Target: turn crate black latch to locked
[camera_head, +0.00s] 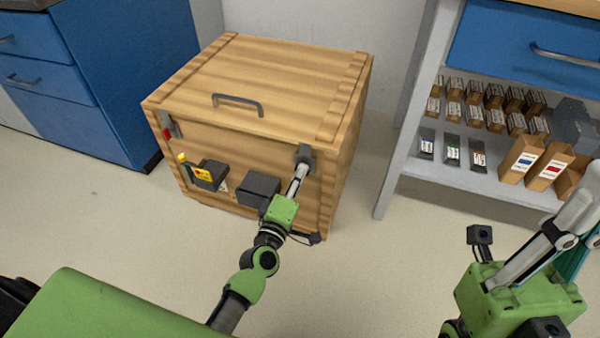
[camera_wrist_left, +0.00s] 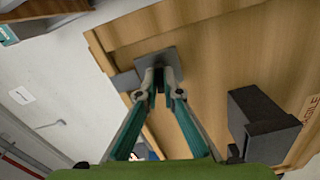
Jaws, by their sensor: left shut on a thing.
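The wooden crate (camera_head: 250,85) stands on the floor with its lid down and a grey handle on top. The black latch (camera_head: 306,153) is at the upper right of the crate's front. My left gripper (camera_head: 302,168) is shut on this latch; its fingertips meet at the dark latch plate (camera_wrist_left: 155,62) in the left wrist view (camera_wrist_left: 158,78). The fingertips hide part of the latch, so its exact angle is unclear. My right gripper (camera_head: 580,215) is raised at the lower right, away from the crate, its tips partly out of frame.
A red latch (camera_head: 167,131) is at the crate's upper left front. Dark boxes (camera_head: 208,175) (camera_head: 260,189) sit on the front, one with a yellow label. A blue cabinet (camera_head: 120,75) stands left, a shelf (camera_head: 455,178) with small boxes right. Floor between is clear.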

